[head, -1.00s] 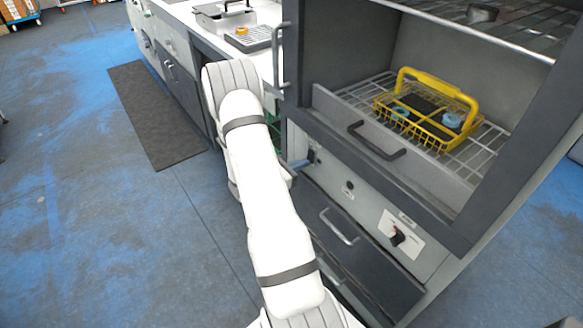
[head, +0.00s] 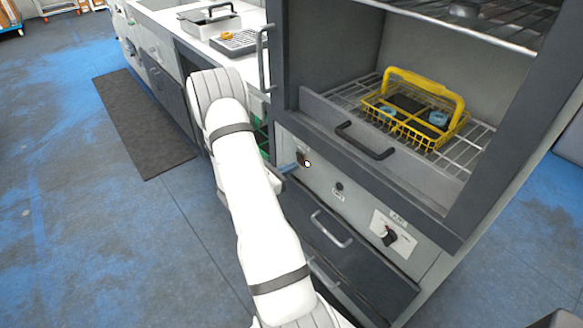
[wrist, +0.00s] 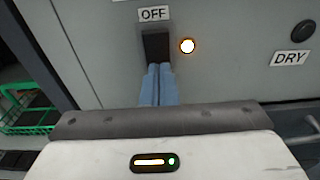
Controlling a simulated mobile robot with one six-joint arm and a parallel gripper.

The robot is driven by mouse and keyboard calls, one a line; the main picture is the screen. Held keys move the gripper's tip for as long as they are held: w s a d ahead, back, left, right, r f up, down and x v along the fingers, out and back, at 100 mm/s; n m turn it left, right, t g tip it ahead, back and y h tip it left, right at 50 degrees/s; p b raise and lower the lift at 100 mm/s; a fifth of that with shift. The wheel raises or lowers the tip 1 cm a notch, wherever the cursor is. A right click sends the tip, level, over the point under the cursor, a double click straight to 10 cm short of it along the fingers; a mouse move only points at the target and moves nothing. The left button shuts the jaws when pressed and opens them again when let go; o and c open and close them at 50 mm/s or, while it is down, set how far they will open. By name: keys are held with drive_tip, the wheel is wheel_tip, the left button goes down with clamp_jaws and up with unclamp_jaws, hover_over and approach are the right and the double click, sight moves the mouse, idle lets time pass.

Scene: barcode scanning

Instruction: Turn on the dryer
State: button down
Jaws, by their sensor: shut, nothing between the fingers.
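The dryer (head: 362,203) is a grey cabinet with an open upper compartment and a control panel below it. In the wrist view, a black switch (wrist: 156,43) sits under an "OFF" label. A round light (wrist: 187,46) beside it glows white-orange, and it also glows in the head view (head: 307,163). My gripper (wrist: 159,70) is shut and empty. Its blue fingertips are at the lower end of the switch and seem to touch it. In the head view my gripper (head: 288,168) is mostly hidden behind my arm.
A dark button (wrist: 303,31) labelled "DRY" and a rotary knob (head: 389,235) are to the right on the panel. A yellow basket (head: 409,113) with blue-ringed items stands on the wire rack. Drawers with handles (head: 331,229) are below. A counter (head: 190,28) stands at the left.

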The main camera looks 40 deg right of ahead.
drive_tip(key=w+a+f, duration=0.1)
drive_tip(key=a+f, duration=0.1)
drive_tip(key=a, duration=1.1)
drive_tip(key=shift+w+b, duration=0.3)
drive_tip(key=s+a+r+m+g+y+p, duration=0.2)
drive_tip(key=s+a+r+m+y, duration=0.25)
drive_tip(key=r, duration=0.45)
drive_tip(key=s+a+r+m+g+y+p, duration=0.1)
drive_tip(key=s+a+r+m+y+p, duration=0.3)
drive_tip(key=r, duration=0.4)
drive_tip(key=s+a+r+m+t+y+p, duration=0.2)
drive_tip(key=s+a+r+m+t+y, duration=0.1)
drive_tip(key=a+r, duration=0.4)
drive_tip(key=s+a+r+m+t+y+p, duration=0.2)
drive_tip(key=s+a+r+m+t+y, duration=0.2)
drive_tip(key=a+r, duration=0.4)
drive_tip(key=shift+a+r+m+y+p, duration=0.2)
drive_tip(key=shift+r+m+y+p, duration=0.1)
drive_tip(key=shift+r+m+y, duration=0.35)
drive_tip(key=shift+f, duration=0.15)
